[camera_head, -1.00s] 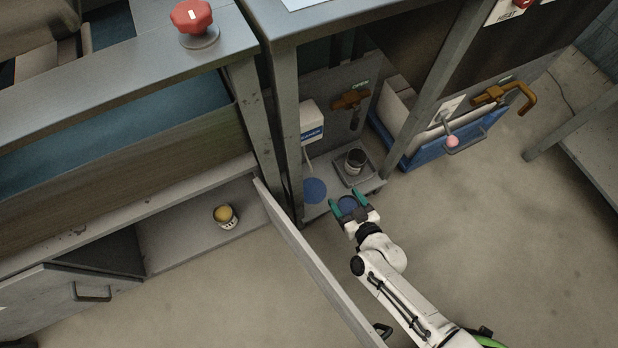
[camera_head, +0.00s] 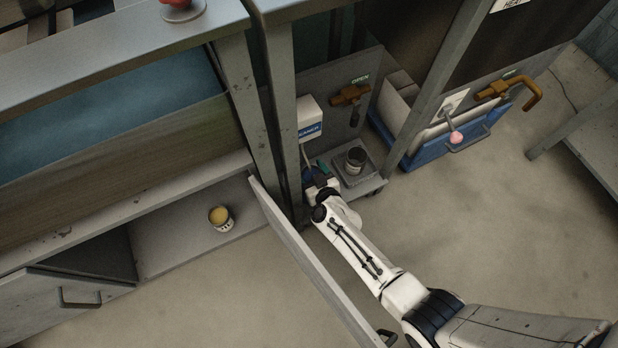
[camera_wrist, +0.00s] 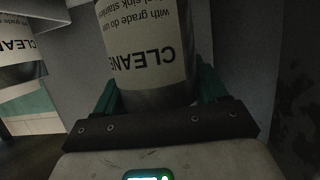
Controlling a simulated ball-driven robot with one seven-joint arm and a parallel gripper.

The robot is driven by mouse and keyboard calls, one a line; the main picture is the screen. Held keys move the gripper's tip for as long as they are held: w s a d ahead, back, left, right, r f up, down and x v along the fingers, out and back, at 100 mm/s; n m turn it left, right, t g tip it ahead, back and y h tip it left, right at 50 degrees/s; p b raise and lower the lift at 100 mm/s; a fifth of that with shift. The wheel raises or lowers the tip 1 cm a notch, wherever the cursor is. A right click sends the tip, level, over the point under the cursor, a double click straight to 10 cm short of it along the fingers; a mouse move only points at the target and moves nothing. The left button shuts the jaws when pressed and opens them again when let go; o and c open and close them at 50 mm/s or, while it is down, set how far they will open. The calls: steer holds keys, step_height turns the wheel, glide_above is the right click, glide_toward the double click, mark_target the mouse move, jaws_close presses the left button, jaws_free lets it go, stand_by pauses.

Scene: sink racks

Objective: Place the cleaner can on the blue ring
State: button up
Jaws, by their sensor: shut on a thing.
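My gripper (camera_head: 314,172) is low inside the open bay, left of the small grey tray. In the wrist view its green fingers (camera_wrist: 158,92) are shut around a can (camera_wrist: 150,50) with a pale label reading "CLEAN…", printed upside down in this view. In the head view only a patch of the held can's blue top (camera_head: 308,173) shows, beside the finger. The blue ring on the bay floor is hidden behind my gripper and the can. I cannot tell whether the can touches it.
A white dispenser box (camera_head: 310,119) hangs above my gripper. A frame post (camera_head: 291,165) and open door panel (camera_head: 310,270) stand close on the left. A yellow-topped can (camera_head: 220,217) is on the left shelf.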

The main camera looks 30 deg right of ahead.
mark_target(309, 176)
steer(key=shift+f+b, duration=1.9)
steer(key=shift+b, duration=0.05)
steer(key=shift+w+a, duration=0.1)
steer(key=shift+w, duration=0.1)
steer(key=shift+f, duration=0.1)
steer(key=o, duration=1.4)
steer(key=p+v, duration=0.6)
steer(key=v, duration=0.6)
